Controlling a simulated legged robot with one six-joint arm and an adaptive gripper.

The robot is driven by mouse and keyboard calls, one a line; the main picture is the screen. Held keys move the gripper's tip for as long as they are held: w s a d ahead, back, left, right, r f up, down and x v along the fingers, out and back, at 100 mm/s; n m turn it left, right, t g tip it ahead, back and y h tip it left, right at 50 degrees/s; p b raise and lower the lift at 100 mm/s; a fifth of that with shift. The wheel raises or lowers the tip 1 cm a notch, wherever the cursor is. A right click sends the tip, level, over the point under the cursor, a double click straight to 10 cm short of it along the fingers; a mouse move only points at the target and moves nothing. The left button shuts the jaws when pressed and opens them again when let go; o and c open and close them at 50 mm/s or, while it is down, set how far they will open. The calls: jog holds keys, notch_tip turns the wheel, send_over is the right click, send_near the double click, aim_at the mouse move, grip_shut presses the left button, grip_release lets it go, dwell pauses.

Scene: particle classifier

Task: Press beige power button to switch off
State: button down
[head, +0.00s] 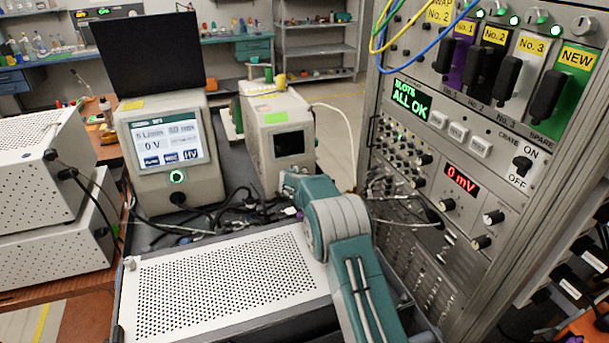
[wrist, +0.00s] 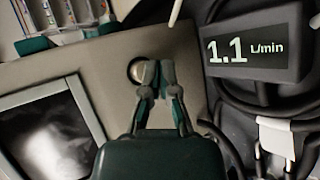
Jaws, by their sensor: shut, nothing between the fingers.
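A beige box (head: 270,122) with a dark, blank screen (head: 289,144) stands at the back centre in the head view. In the wrist view its beige front panel (wrist: 80,62) fills the left and middle, with the dark screen (wrist: 45,130) at lower left. A round button (wrist: 135,70) sits on that panel beside the screen, partly covered by a finger. My gripper (wrist: 155,75) is shut and empty, its tips at the button's right edge; I cannot tell whether they touch. In the head view my arm hides the fingertips and the button.
A beige unit (head: 160,190) with a lit screen and glowing green button stands to the left. A tall rack (head: 480,130) rises at right. A perforated white case (head: 225,280) lies in front. Cables and a display reading 1.1 L/min (wrist: 250,45) are beside the panel.

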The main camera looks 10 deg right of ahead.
jog(key=shift+s, duration=0.25)
jog(key=shift+s+d, duration=0.2)
jog(key=shift+s, duration=0.6)
jog(key=shift+s+d, duration=0.15)
jog(key=shift+s, duration=0.6)
jog(key=shift+s+d, duration=0.2)
jog(key=shift+s, duration=0.6)
jog(key=s+d+r+m+g+h, duration=0.1)
jog(key=s+d+r+m+g, duration=0.3)
jog(key=s+r, duration=0.7)
jog(key=s+d+r+m+t, duration=0.15)
jog(key=s+r+m, duration=0.35)
jog(key=s+r, duration=0.55)
jog(key=s+a+m+g+y, duration=0.1)
jog(key=s+a+m+y, duration=0.1)
jog(key=s, duration=1.3)
jog(key=s+a+m+g+y, duration=0.1)
jog(key=s+a+m+y, duration=0.2)
jog(key=s, duration=1.3)
jog(key=shift+s+a+f+m+y, duration=0.15)
jog(key=shift+a+f+m+y, duration=0.15)
jog(key=shift+f+m, duration=0.1)
jog(key=shift+g, duration=0.25)
